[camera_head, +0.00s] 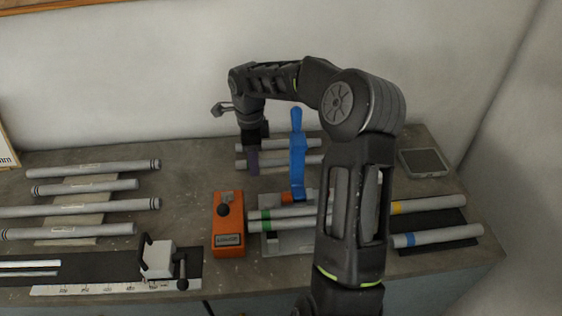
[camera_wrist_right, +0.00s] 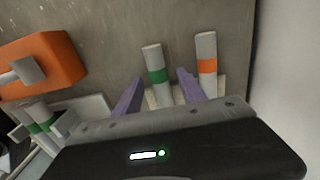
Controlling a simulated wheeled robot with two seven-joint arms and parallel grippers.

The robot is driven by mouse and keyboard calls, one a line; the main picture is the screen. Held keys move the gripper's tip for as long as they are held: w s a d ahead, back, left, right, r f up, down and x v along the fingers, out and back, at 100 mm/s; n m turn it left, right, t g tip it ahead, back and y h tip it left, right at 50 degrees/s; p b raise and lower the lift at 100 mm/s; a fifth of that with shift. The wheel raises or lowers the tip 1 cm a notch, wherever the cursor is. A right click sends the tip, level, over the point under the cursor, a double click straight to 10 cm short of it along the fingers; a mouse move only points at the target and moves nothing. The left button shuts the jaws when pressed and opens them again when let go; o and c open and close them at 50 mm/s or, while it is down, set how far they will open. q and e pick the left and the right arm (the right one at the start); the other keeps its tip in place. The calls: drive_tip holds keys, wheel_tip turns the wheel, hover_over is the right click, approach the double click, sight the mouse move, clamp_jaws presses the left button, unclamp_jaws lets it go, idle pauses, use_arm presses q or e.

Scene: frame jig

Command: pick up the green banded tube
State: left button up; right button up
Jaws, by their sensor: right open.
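The green banded tube (camera_wrist_right: 158,75) is a light grey tube with a green band near its end. In the right wrist view it lies between the two purple fingers of my right gripper (camera_wrist_right: 160,82), which are apart, one on each side. In the head view my right gripper (camera_head: 253,162) is at the back of the table, over the left part of the two rear tubes. The nearer rear tube (camera_head: 278,161) appears to be the green banded one; its band is hidden there by the gripper. My left gripper is not in view.
An orange banded tube (camera_wrist_right: 207,65) lies close beside the right finger. An upright blue handle (camera_head: 297,150) stands near the rear tubes. An orange box (camera_head: 228,245) and a jig holding two other green banded tubes (camera_head: 290,211) are nearer. Several grey tubes (camera_head: 95,168) lie left.

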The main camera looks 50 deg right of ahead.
clamp_jaws()
idle(0.4)
